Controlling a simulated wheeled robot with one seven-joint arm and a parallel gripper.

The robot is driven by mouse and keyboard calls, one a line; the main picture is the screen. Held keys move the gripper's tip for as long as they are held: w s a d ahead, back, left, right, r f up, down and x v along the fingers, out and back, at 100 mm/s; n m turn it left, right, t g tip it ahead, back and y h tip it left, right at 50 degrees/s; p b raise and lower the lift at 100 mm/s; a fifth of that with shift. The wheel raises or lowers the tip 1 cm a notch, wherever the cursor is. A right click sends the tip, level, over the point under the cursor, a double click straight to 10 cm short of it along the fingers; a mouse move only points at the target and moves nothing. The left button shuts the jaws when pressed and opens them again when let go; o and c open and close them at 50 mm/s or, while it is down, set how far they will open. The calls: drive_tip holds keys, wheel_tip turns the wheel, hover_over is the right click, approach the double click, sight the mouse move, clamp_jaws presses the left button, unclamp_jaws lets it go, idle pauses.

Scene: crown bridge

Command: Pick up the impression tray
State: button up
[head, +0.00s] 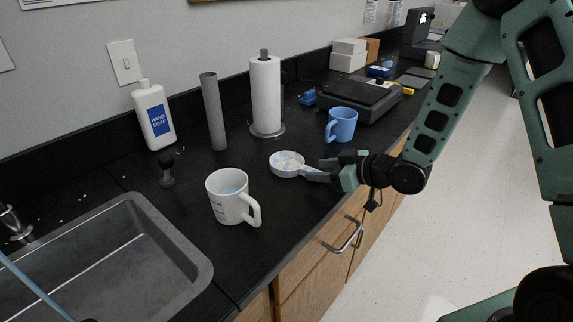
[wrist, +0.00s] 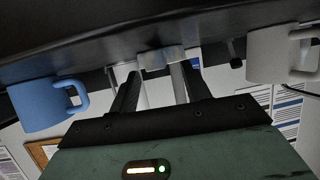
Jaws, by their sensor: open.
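The impression tray (head: 287,162) is a small, pale, round shallow piece with a short handle, lying on the black counter in the middle of the head view. Its handle points right, toward my gripper (head: 325,171). In the wrist view the tray (wrist: 160,54) shows as a pale shape just beyond the fingertips. My gripper (wrist: 158,76) is open there, its two dark fingers spread. The fingertips are close to the handle end in the head view. I cannot tell whether they touch it or straddle it.
A white mug (head: 229,196) stands in front left of the tray. A blue mug (head: 341,124) stands behind right. A paper towel roll (head: 265,96), grey tube (head: 213,112) and soap bottle (head: 153,116) stand along the wall. A sink (head: 140,222) lies left.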

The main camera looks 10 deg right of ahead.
sight(310, 169)
drive_tip(key=x, duration=0.3)
drive_tip(key=shift+w+f, duration=0.15)
drive_tip(key=shift+w, duration=0.05)
clamp_jaws()
